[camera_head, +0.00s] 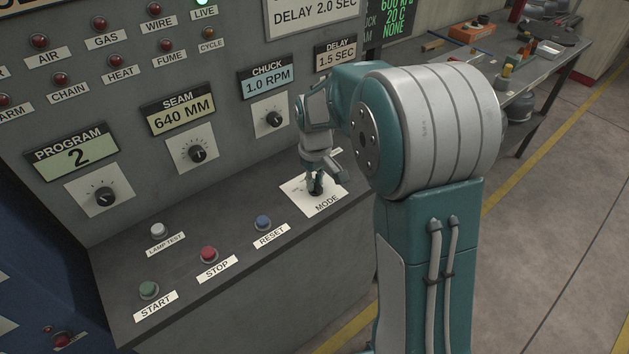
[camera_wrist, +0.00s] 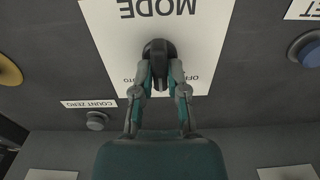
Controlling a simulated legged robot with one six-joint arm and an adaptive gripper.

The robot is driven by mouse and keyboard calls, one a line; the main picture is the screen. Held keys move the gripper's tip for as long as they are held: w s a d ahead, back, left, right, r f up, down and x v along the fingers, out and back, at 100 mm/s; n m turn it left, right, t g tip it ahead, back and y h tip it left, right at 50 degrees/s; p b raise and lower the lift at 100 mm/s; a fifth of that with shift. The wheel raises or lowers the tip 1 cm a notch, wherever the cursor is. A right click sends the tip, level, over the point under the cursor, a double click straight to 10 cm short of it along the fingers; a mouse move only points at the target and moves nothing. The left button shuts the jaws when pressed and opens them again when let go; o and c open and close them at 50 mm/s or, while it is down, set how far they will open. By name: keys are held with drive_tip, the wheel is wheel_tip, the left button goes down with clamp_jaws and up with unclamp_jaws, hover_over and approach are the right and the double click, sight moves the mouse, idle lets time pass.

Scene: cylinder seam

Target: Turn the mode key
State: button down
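The mode key (camera_wrist: 158,50) is a dark knob on a white plate (camera_wrist: 110,22) labelled MODE, on the sloping desk of the control panel. In the wrist view, my gripper (camera_wrist: 160,72) has one finger on each side of the key, and both fingertips appear to touch it. The plate's lettering is partly hidden by the fingers; parts of "AUTO" and "OFF" show, so the key's setting cannot be read fully. In the head view, my gripper (camera_head: 317,180) points down onto the key over the MODE plate (camera_head: 327,204).
The reset button (camera_head: 263,222), stop button (camera_head: 208,254), start button (camera_head: 149,289) and lamp test button (camera_head: 157,230) lie left of the plate. A count zero button (camera_wrist: 96,121) is close by. The upright panel with the chuck dial (camera_head: 274,118) rises behind. A workbench (camera_head: 545,62) stands at back right.

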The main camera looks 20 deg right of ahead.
drive_tip(key=shift+s+f+m, duration=0.15)
drive_tip(key=shift+m, duration=0.15)
drive_tip(key=m, duration=0.3)
drive_tip(key=shift+s+m, duration=0.1)
drive_tip(key=shift+m, duration=0.2)
drive_tip(key=m, duration=0.4)
drive_tip(key=shift+m, duration=0.3)
idle(0.4)
drive_tip(key=c, duration=0.7)
unclamp_jaws()
drive_tip(key=shift+o, duration=0.2)
